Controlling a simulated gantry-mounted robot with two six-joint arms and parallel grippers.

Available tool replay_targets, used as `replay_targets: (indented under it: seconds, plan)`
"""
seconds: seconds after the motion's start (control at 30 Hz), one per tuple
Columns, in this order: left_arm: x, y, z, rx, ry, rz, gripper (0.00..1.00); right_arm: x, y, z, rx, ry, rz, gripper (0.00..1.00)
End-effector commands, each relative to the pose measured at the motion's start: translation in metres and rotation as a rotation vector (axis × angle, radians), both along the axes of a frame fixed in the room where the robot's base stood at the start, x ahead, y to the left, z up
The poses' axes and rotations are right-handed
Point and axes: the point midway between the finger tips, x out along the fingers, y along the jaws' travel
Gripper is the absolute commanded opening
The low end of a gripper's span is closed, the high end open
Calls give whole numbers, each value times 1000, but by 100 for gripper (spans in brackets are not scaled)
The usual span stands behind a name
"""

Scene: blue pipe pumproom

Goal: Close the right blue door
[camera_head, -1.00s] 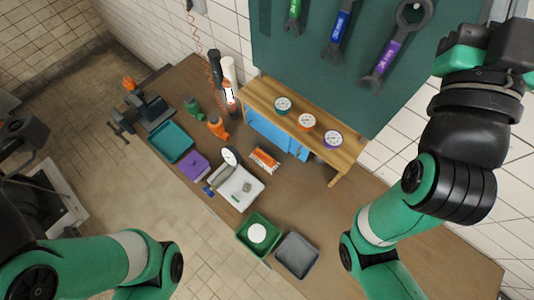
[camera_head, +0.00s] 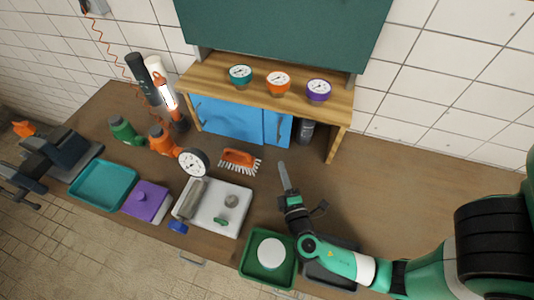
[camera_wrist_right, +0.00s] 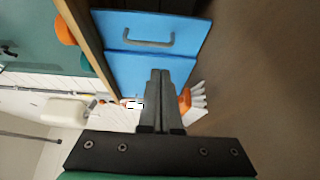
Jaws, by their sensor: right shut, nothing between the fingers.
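The right blue door (camera_head: 277,128) is on the front of the wooden shelf cabinet, and an open gap lies to its right. In the right wrist view the right blue door (camera_wrist_right: 185,32) has a grey bar handle (camera_wrist_right: 140,40). The left blue door (camera_head: 225,118) sits beside it. My right gripper (camera_head: 283,166) is above the table, in front of the cabinet and apart from the door. Its fingers (camera_wrist_right: 160,74) are together and empty, below the handle in the wrist view. My left gripper is out of view.
A dark canister (camera_head: 306,132) shows in the cabinet's gap. An orange brush (camera_head: 239,158) lies left of my right gripper. Gauges, including a purple one (camera_head: 318,90), stand on the wooden top (camera_head: 205,75). A green bin (camera_head: 250,266) is in front.

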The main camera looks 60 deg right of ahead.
Motion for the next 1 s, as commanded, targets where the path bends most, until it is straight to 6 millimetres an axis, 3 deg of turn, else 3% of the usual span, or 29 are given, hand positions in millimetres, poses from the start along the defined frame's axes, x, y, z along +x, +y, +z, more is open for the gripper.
replay_targets:
  seconds: [0.27, 0.7, 1.0]
  plan:
    - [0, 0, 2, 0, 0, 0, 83, 8, -9, 2, 1, -4, -5, 0]
    - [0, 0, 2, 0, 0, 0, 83, 56, -69, 2, 2, -5, -5, 0]
    - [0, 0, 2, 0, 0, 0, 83, 64, -78, 2, 2, -5, -1, 0]
